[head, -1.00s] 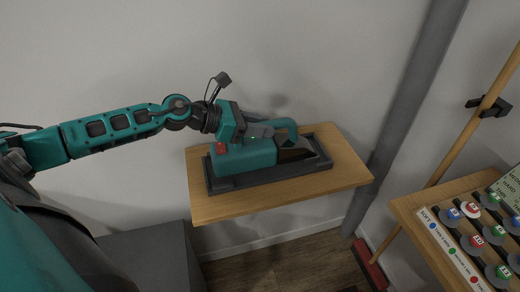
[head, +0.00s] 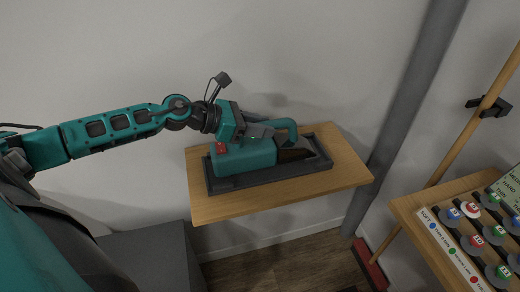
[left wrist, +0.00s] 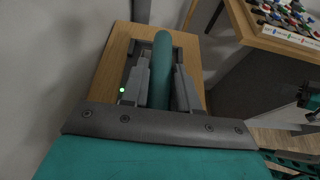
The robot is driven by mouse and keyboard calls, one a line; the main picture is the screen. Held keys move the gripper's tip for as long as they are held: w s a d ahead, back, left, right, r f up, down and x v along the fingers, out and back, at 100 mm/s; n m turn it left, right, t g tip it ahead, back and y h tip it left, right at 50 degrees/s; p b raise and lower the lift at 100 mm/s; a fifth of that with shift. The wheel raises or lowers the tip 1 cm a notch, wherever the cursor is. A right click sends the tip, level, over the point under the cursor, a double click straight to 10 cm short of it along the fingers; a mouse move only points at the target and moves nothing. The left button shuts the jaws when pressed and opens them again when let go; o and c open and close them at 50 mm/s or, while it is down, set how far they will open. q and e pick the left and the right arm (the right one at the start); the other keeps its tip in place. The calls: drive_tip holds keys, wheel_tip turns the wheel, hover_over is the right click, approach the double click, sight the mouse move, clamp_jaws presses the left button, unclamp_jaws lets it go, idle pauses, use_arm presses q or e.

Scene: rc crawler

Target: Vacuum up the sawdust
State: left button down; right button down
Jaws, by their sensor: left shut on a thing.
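A teal handheld vacuum (head: 245,158) with a dark nozzle and a red button sits in a dark grey tray (head: 235,184) on a wooden wall shelf (head: 345,165). My left gripper (head: 268,130) reaches over it from the left and is shut on its handle. In the left wrist view the teal handle (left wrist: 161,65) stands between the two grey fingers of my gripper (left wrist: 160,88). A small green light shows beside the left finger there. No sawdust can be made out.
A wooden board (head: 425,204) with rows of coloured, labelled discs stands at the right. A broom (head: 465,135) with a red head leans by a wall clip (head: 490,107). A grey pipe (head: 415,95) runs up the wall behind the shelf. A grey box-like surface (head: 150,258) is below left.

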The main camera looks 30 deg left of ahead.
use_arm(q)
wheel_tip(320, 180, up, 20)
drive_tip(key=p, duration=0.2)
drive_tip(key=shift+r, duration=0.15)
idle(0.5)
idle(1.2)
drive_tip(key=s+d+f+m+g+h, duration=0.2)
drive_tip(key=s+d+f, duration=0.5)
drive_tip(key=d+f, duration=0.4)
drive_tip(key=shift+f+m, duration=0.3)
drive_tip(key=shift+f, duration=0.5)
drive_tip(key=shift+h, duration=0.3)
